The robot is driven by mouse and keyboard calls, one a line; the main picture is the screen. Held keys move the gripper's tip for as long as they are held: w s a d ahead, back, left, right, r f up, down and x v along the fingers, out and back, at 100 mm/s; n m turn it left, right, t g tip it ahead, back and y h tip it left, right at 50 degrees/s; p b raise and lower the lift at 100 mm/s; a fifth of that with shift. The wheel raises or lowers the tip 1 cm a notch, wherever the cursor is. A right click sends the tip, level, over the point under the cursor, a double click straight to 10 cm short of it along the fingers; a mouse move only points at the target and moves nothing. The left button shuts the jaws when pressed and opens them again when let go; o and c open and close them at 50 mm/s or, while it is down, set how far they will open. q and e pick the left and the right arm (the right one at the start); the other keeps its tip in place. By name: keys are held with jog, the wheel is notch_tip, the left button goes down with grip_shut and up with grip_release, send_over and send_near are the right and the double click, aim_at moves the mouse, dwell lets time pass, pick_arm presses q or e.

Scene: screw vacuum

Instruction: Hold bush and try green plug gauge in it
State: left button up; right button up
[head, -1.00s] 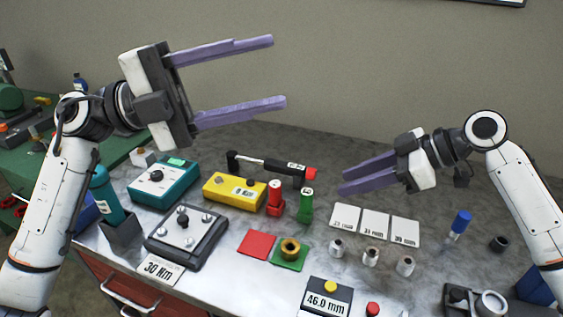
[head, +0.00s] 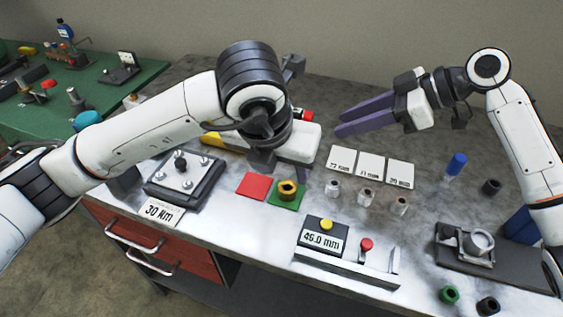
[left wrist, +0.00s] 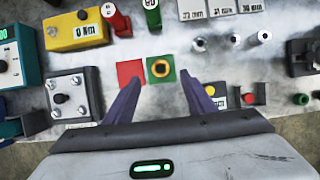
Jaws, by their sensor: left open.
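The brass bush (head: 288,188) stands on a green mat (head: 298,203). In the left wrist view the bush (left wrist: 160,68) lies just beyond and between my left fingertips, apart from them. The green plug gauge (left wrist: 152,15) stands upright beyond the bush, beside a red gauge (left wrist: 114,20); my arm hides the green gauge in the head view. My right gripper (head: 338,121) is open and empty, above the back of the bench.
A red mat (head: 252,186) lies left of the green one. Labelled cards (head: 370,166) and several small metal bushes (head: 365,197) are to the right. A 46.0 mm display (head: 323,236) is at the front. A metal plate fixture (head: 185,172) is at the left.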

aim_at(289, 188)
pick_arm(q)
jog(key=x, duration=0.8)
jog(key=shift+f, duration=0.3)
jog(key=shift+c, duration=0.4)
